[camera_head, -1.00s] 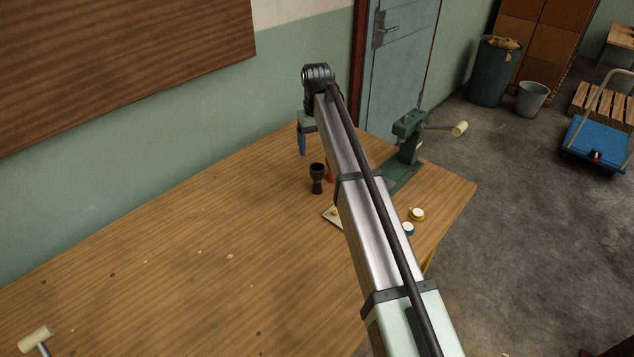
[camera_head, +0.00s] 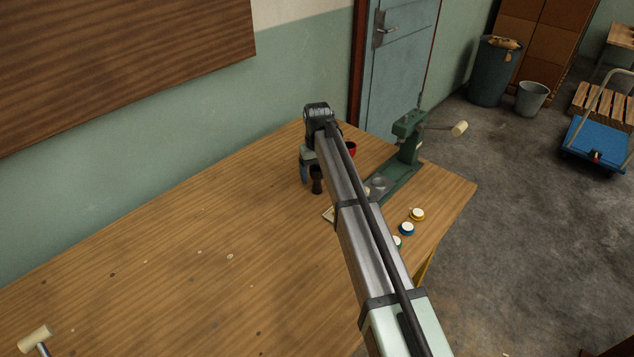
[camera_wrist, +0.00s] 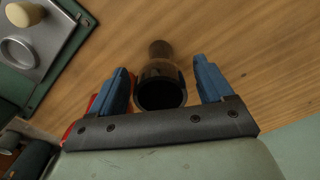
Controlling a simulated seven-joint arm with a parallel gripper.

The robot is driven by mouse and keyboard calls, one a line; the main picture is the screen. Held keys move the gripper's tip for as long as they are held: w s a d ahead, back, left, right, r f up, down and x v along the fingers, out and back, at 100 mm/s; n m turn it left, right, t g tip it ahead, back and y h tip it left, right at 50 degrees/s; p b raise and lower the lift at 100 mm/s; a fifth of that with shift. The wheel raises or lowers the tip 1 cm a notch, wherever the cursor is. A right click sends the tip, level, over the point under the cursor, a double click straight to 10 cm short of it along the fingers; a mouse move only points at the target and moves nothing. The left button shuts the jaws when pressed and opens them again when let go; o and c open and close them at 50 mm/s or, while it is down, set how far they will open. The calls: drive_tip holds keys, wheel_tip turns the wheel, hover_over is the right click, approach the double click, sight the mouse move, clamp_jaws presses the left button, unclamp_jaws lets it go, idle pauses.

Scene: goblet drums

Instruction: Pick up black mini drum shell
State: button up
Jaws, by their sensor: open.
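The black mini drum shell (camera_wrist: 161,82) is a dark goblet shape with a narrower foot and a wide open mouth. In the wrist view it lies between the two blue fingers of my gripper (camera_wrist: 163,84), which is open, with a gap to the finger on each side. In the head view the shell (camera_head: 317,184) stands on the wooden table, partly hidden by my arm. My gripper (camera_head: 304,173) is low beside it there, and its fingers are mostly hidden.
A red shell (camera_head: 350,148) stands just behind my arm. Small round-topped pieces (camera_head: 417,214) lie near the table's right edge. The table's left side (camera_head: 170,260) is mostly clear.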

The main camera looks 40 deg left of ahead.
drive_tip(key=c, duration=1.1)
drive_tip(key=shift+c, duration=0.2)
